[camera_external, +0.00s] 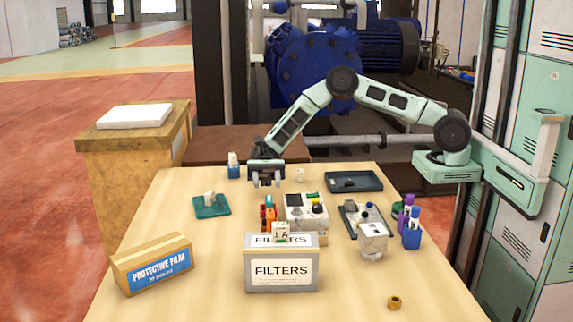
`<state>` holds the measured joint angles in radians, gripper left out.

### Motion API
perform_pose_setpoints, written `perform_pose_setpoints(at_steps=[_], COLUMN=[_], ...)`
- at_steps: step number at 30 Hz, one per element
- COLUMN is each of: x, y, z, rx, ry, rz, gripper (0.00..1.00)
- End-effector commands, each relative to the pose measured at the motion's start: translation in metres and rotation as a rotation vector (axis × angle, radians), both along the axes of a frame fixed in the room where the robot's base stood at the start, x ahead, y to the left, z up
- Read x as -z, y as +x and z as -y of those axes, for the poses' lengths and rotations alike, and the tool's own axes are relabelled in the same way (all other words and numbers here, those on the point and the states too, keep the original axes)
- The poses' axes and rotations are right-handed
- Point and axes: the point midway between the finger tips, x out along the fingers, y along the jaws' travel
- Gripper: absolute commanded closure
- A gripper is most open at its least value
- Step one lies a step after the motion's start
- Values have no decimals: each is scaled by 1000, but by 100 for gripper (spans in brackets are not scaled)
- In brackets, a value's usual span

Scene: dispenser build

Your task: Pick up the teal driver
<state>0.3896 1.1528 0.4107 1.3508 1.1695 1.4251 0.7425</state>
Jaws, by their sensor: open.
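My gripper (266,182) hangs over the far part of the table, pointing down. It is open, with its two fingertips apart and nothing seen between them. I cannot clearly make out a teal driver; it may be too small to tell or hidden. A flat teal holder (218,211) lies left of and nearer than my gripper, with a small pale piece (210,197) standing on it. Small orange pieces (268,213) stand nearer the camera than my gripper, partly behind the filters box (281,272).
A protective film box (152,265) is at front left. The front right is mostly clear.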

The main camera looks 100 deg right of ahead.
Motion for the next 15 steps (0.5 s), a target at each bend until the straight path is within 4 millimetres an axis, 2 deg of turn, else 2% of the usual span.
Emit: perform_pose_setpoints(at_steps=[3, 9, 15], x=[-3, -3, -1], y=[-1, -1, 0], z=[-27, -64, -81], rx=[-4, -3, 0], ry=[-1, -2, -2], rz=[-2, -1, 0], gripper=[57, 57, 57])
